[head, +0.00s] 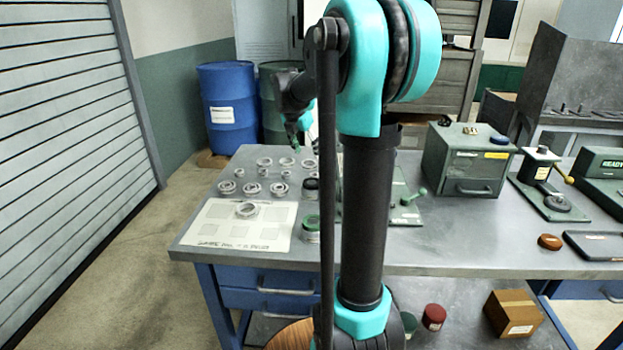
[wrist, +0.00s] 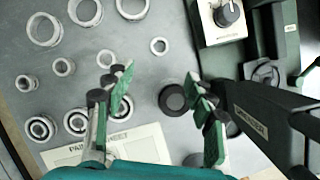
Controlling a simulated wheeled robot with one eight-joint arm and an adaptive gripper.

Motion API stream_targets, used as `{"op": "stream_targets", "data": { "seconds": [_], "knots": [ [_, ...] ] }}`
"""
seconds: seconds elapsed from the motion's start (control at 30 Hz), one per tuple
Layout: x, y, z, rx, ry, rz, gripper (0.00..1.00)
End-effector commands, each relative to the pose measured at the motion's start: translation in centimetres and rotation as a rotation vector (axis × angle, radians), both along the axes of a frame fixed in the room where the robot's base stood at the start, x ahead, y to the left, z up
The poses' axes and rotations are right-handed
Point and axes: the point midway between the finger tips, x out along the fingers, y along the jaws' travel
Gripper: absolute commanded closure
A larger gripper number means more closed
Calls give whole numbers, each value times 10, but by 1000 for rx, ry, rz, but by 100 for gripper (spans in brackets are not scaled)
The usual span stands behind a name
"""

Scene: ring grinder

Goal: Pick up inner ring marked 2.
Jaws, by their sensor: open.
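Several metal rings lie on the grey table. In the wrist view, large plain rings (wrist: 44,29) are at the top left, smaller inner-type rings (wrist: 63,66) lie below them, and bearing-like rings (wrist: 40,128) sit at the lower left. The small rings also show in the head view (head: 263,171). No number can be read on any ring, so I cannot tell which is marked 2. My gripper (wrist: 160,95) is open and empty above the table, its green-padded fingers wide apart, with a dark round cap between them. In the head view my arm partly hides it.
A green grinder (wrist: 262,110) stands at the right in the wrist view. A green box (head: 465,160) is farther right.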

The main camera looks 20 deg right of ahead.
Motion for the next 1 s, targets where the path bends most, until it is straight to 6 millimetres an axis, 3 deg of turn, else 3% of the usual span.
{"op": "stream_targets", "data": {
  "seconds": [0.3,0.57,0.83,1.0],
  "knots": [
    [15,-17,-54,-1,1,0,45],
    [20,-22,-70,0,0,0,45],
    [33,-33,-102,-1,-1,0,45],
    [35,-36,-113,0,-1,0,45]
  ]
}}
